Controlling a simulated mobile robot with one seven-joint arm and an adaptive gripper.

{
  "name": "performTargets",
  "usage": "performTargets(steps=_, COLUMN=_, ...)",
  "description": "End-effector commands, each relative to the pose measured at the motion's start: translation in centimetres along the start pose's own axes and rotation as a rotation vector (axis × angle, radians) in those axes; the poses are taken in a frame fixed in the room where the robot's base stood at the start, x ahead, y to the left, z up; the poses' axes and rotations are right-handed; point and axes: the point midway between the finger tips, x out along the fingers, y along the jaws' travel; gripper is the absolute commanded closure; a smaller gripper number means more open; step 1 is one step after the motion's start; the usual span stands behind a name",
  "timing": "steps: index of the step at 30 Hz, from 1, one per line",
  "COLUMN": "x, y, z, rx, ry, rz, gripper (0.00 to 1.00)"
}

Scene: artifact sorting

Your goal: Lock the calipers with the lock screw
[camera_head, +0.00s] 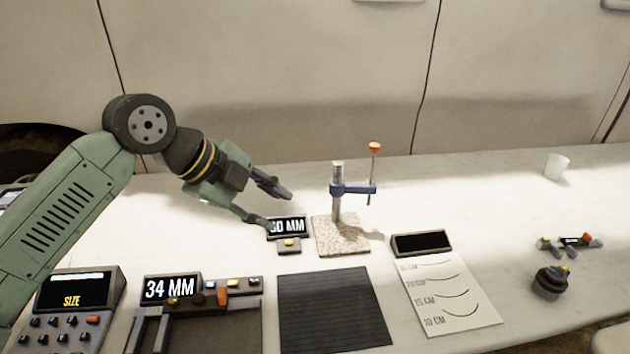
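A measuring device with a display reading "34 MM" (171,289) lies at the front left. Grey jaw-like bars (149,330) show at its left, and an orange part (222,297) and a yellow part sit along its top edge. A smaller dark tool (570,243) with an orange knob and a small display lies at the far right. I cannot tell for sure which one is the calipers or which part is the lock screw. My gripper (278,208) is open and empty, left of the stand. Its lower finger is close to a display ending in "0 MM" (288,227), partly hiding it.
A post with a blue arm (352,189) and orange-topped rod stands on a speckled base (341,236). Nearby are a dark ribbed mat (334,309), a marked card (452,298), a "SIZE" keypad (75,300), a black round object (551,281) and a white cup (556,166).

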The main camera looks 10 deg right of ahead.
Motion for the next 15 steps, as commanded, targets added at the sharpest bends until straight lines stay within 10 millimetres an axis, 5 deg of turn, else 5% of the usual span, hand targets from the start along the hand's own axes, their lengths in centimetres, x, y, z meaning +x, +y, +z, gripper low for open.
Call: performTargets(steps=15, x=-1.7, y=-4.3, z=-7.2, rx=0.262, ry=0.178, rz=-0.276, gripper=0.64)
